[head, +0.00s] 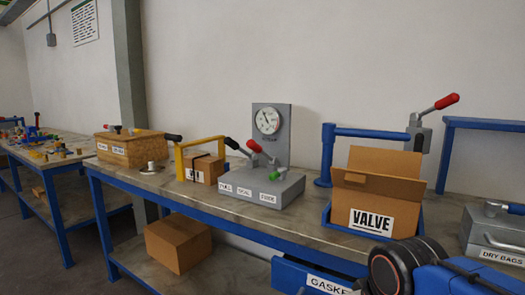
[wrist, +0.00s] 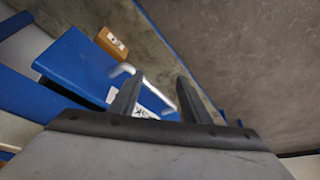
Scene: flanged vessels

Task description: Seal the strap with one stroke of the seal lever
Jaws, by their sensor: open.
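A grey strapping unit (head: 262,188) with an upright gauge panel stands on the bench in the head view. Its front carries small labels, the middle one reading SEAL (head: 243,191). Levers with black, red (head: 253,145) and green (head: 254,161) ends rise from it, close together; I cannot tell surely which is the seal lever. A small carton with a dark strap (head: 206,168) sits beside it under a yellow arch (head: 180,160). My gripper (wrist: 159,78) is open and empty in the wrist view, above a blue drawer and its pale handle, away from the unit.
A VALVE carton (head: 376,195) in a blue holder stands right of the unit, with a red-ended lever (head: 440,104) behind it. A blue GASKET drawer (head: 305,278) shows below the bench. A grey DRY BAGS case (head: 497,232) is at far right. A carton (head: 178,242) lies on the lower shelf.

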